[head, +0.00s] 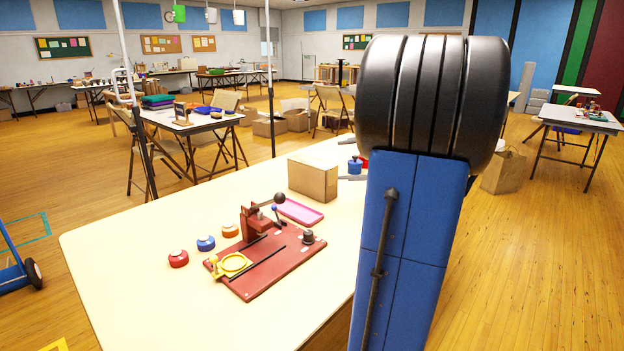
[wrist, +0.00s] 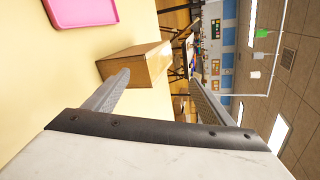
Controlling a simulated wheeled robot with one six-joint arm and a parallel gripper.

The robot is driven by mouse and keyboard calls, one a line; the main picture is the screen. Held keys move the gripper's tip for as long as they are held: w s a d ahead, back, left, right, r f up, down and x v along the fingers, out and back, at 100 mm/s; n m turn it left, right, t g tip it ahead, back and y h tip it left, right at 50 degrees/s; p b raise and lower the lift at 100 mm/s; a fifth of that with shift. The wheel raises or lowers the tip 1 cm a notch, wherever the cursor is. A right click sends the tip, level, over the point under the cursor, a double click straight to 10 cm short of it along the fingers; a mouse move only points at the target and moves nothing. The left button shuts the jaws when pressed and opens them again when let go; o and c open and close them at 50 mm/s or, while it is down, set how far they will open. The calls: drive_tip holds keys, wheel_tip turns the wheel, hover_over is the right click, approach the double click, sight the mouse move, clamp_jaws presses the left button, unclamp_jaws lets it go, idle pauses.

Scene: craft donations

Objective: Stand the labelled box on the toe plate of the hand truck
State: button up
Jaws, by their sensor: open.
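A closed brown cardboard box (head: 313,180) stands on the cream table, behind the red fixture. No label shows on the faces I see. My gripper is open and empty in the wrist view (wrist: 158,80). Its left finger overlaps the box (wrist: 138,60) in that view, and part of the box shows in the gap between the fingers. It does not hold the box. In the head view my arm hides most of the gripper. A blue hand truck (head: 12,276) with a dark wheel is cut off at the left edge; its toe plate cannot be made out.
Teal tape (head: 28,236) marks the floor at left. Wooden floor is open between table and hand truck.

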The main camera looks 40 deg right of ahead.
sight(320, 163)
drive_tip(key=w+f+m, duration=0.1)
drive_tip(key=w+m, duration=0.2)
drive_tip(key=m, duration=0.1)
drive_tip(key=w+f+m, duration=0.1)
drive_tip(key=w+m, duration=0.2)
drive_tip(key=m, duration=0.2)
drive_tip(key=w+a+f+m, duration=0.1)
drive_tip(key=w+m, duration=0.2)
drive_tip(key=m, duration=0.2)
drive_tip(key=shift+w+a+f, duration=0.1)
drive_tip(key=shift+w+f, duration=0.15)
drive_tip(key=shift+a+x, duration=0.2)
drive_tip(key=shift+x, duration=2.45)
drive_tip(key=shift+s+f, duration=0.1)
drive_tip(key=shift+s, duration=0.05)
drive_tip(key=c, duration=1.6)
wheel_tip(320, 163, up, 10)
drive_tip(key=shift+r, duration=0.1)
